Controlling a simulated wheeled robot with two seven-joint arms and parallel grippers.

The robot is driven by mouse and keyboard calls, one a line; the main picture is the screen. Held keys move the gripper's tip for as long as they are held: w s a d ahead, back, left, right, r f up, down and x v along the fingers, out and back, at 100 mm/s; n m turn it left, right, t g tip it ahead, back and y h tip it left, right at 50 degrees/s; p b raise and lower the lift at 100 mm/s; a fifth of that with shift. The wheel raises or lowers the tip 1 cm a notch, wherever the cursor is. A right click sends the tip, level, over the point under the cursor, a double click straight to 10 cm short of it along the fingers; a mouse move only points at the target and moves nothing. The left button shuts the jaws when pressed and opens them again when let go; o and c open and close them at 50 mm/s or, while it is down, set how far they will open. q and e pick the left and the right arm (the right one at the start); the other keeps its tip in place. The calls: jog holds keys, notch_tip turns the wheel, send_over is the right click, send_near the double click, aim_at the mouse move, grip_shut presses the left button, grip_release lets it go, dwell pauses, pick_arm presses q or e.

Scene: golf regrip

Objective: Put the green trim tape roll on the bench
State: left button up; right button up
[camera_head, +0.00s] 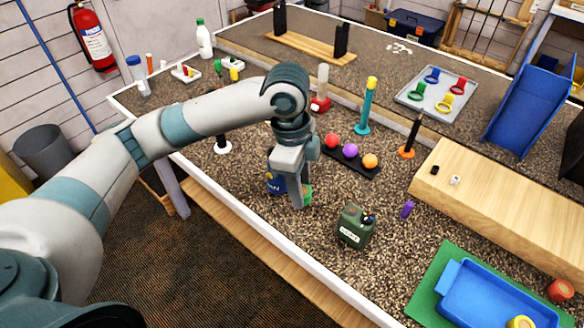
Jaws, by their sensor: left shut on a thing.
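My left gripper (295,198) reaches down over the speckled bench (225,170) and is shut on a green object, which looks like the green trim tape roll (307,195). Only a small green edge of it shows beside the fingers; the rest is hidden. It is low, close to the bench surface; I cannot tell whether it touches it. A dark blue can (275,184) stands just behind and left of the fingers, partly hidden. My right gripper is not in view.
A green canister (355,227) stands front right of the gripper. A black rack (352,161) with red, purple and orange balls is behind. A grey tray (405,97) holds several coloured rings. A wooden block (500,200) and blue bin (490,300) lie right.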

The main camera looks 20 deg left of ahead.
pick_arm(q)
jog(key=p, duration=0.1)
send_over(301, 224)
jog(key=f, duration=0.6)
jog(key=shift+a, duration=0.25)
jog(key=shift+f, duration=0.15)
jog(key=shift+f+p, duration=0.35)
jog(key=shift+f, duration=1.5)
jog(key=o, duration=1)
jog(key=shift+f, duration=0.15)
